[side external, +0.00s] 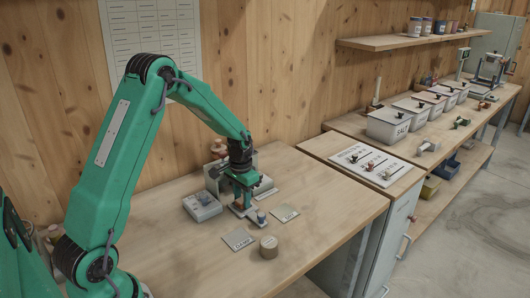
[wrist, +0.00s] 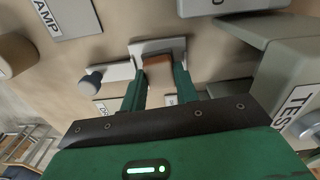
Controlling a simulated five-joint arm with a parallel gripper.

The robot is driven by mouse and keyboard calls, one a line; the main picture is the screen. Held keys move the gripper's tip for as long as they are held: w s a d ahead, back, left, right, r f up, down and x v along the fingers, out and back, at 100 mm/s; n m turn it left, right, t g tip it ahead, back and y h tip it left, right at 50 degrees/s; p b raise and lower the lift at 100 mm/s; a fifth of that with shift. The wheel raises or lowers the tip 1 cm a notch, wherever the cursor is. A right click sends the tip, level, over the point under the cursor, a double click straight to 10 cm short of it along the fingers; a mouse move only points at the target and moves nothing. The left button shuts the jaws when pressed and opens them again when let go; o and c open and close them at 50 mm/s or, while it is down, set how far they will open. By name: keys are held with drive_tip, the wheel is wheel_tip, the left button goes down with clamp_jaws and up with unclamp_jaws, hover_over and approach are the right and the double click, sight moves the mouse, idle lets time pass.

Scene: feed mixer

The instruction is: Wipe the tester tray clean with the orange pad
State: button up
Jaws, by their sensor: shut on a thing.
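My gripper (wrist: 160,82) points down over the workbench, its two green fingers shut on the orange pad (wrist: 157,62). In the side view my gripper (side external: 243,203) is beside the grey-green tester. In the wrist view the pad is over the pale tester tray (wrist: 176,44); I cannot tell whether it touches. The tray's surface under the pad is hidden, so any dirt there cannot be seen. A pale arm with a blue-grey knob (wrist: 92,82) lies beside the tray. The tester (wrist: 285,75), marked TEST, stands at the right of the wrist view.
A grey box (side external: 202,207) stands left of my gripper. A round tan pot (side external: 268,247) and two flat label cards, one in front (side external: 240,239) and one to the right (side external: 285,213), are near. The bench's right front is clear. Lidded bins (side external: 396,122) stand farther right.

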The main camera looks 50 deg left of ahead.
drive_tip(key=shift+w, duration=1.6)
wheel_tip(320, 180, up, 8)
